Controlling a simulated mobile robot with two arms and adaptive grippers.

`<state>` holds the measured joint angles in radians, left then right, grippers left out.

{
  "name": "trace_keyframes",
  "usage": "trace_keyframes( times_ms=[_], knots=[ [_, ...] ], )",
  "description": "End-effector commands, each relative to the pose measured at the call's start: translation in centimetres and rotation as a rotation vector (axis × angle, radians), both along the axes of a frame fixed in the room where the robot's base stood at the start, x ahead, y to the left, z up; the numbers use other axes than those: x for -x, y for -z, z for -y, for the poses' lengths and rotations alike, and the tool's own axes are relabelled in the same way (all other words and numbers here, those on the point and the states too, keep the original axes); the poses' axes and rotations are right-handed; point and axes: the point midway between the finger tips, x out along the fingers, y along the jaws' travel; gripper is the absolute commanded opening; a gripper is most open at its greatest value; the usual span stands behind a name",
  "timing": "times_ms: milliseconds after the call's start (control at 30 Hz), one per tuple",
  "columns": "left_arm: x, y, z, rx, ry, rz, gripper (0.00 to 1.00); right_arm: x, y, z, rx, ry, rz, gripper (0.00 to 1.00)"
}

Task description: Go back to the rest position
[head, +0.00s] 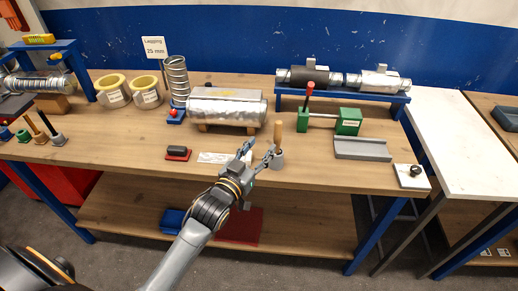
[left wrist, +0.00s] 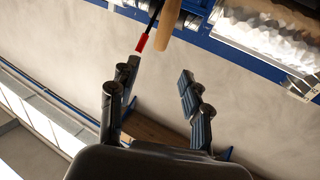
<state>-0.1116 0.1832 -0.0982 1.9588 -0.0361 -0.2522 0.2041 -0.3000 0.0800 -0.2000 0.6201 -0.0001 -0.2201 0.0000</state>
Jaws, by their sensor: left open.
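My left gripper (head: 257,152) is open and empty above the front part of the wooden workbench (head: 110,148). A tool with an upright wooden handle (head: 277,128) stands in a grey holder (head: 277,160) just right of the fingers. In the left wrist view the open fingers (left wrist: 155,98) have nothing between them; a wooden handle (left wrist: 169,22) and a red tip (left wrist: 142,43) show beyond them. My right gripper is not in view.
A silver duct (head: 228,108) lies on a support behind the gripper. A green clamp device (head: 347,121) and a grey channel (head: 362,149) stand to the right. A white table (head: 465,135) adjoins at right.

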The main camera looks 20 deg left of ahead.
Motion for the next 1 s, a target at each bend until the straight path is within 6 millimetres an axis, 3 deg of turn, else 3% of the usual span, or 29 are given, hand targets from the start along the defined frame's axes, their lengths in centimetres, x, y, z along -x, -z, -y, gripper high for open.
trace_keyframes(
  times_ms=[533,633,767,867,1000],
  knots=[
    [0.0,0.0,0.0,0.0,0.0,-0.001,0.48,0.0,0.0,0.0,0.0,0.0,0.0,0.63],
    [-0.1,1.3,0.0,-0.003,-0.002,-0.023,0.48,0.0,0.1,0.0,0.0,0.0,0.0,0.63],
    [0.1,7.2,-0.2,-0.016,-0.008,-0.124,0.48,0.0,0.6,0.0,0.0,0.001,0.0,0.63],
    [1.1,14.4,-0.4,-0.035,-0.015,-0.251,0.48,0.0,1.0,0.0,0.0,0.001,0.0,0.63],
    [4.2,24.8,-0.7,-0.066,-0.019,-0.438,0.48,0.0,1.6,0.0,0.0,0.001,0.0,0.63]
  ],
)
